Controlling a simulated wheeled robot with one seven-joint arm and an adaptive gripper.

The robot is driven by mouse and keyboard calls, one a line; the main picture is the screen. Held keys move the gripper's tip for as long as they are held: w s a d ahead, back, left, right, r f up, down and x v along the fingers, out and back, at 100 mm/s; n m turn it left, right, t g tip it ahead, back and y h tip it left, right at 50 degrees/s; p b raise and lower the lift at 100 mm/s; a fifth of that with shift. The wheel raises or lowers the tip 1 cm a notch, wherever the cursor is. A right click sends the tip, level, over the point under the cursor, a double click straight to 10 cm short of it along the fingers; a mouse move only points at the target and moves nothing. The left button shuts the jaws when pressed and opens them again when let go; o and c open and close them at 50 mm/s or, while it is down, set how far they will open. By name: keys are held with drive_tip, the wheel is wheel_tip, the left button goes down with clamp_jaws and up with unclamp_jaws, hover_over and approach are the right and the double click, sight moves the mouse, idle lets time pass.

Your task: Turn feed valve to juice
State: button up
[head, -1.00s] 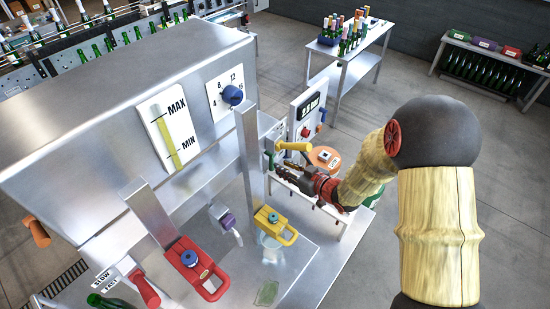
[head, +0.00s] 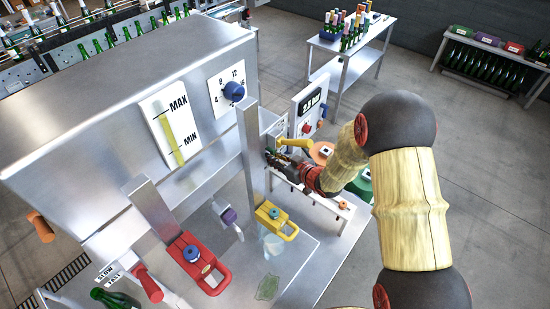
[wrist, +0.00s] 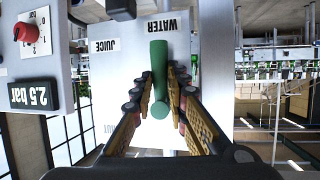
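The feed valve's green handle (wrist: 159,85) stands on a white plate (wrist: 110,72) in the wrist view, where the picture is upside down. Its far end points at the WATER label (wrist: 162,25); the JUICE label (wrist: 105,46) is to its left. My gripper (wrist: 159,70) is open, with one finger on each side of the handle. The fingertips are close to it; I cannot tell if they touch. In the head view my gripper (head: 272,157) is at the right side of the steel machine and mostly hides the handle.
A panel with a red knob (wrist: 22,32) and a 2.5 bar display (wrist: 34,94) is close on the left in the wrist view. A low bench (head: 335,208) is below my arm.

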clamp_jaws()
